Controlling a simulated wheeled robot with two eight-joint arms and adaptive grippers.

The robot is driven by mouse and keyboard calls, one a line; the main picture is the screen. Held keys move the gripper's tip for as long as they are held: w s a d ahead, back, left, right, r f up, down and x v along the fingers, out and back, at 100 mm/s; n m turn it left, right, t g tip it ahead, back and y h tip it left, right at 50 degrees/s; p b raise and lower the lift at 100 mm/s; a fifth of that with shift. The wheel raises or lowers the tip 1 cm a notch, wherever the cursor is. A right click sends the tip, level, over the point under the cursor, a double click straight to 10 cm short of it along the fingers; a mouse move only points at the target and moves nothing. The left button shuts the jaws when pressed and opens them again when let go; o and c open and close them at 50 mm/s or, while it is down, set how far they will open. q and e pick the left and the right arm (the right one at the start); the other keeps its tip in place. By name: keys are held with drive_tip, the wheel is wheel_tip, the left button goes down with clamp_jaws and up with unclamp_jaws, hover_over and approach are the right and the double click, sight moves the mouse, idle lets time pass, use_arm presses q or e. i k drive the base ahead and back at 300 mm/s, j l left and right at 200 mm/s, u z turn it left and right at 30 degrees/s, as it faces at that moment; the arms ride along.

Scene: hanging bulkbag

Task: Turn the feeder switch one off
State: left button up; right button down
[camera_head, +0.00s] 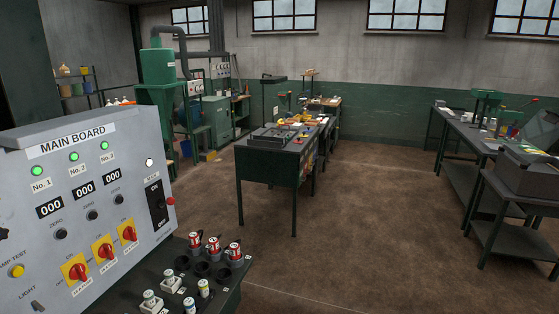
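The grey control panel marked MAIN BOARD (77,141) fills the left of the head view. Along its lower part are three red rotary switches on yellow plates: a left one (76,272), a middle one (104,250) and a right one (128,233). The print by them is too small to read, so I cannot tell which is feeder switch one. Above them are black ZERO knobs, displays reading 000 and lit green lamps, one labelled No.1 (37,171). Neither of my grippers is in view.
A dark bench (222,287) below the panel's right side holds several red-and-white and white-topped small items. A dark-legged worktable (265,155) stands mid-room, with green machinery (158,67) behind. Tables (470,135) line the right. The brown floor between is clear.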

sight(78, 271)
drive_tip(key=u, duration=1.4)
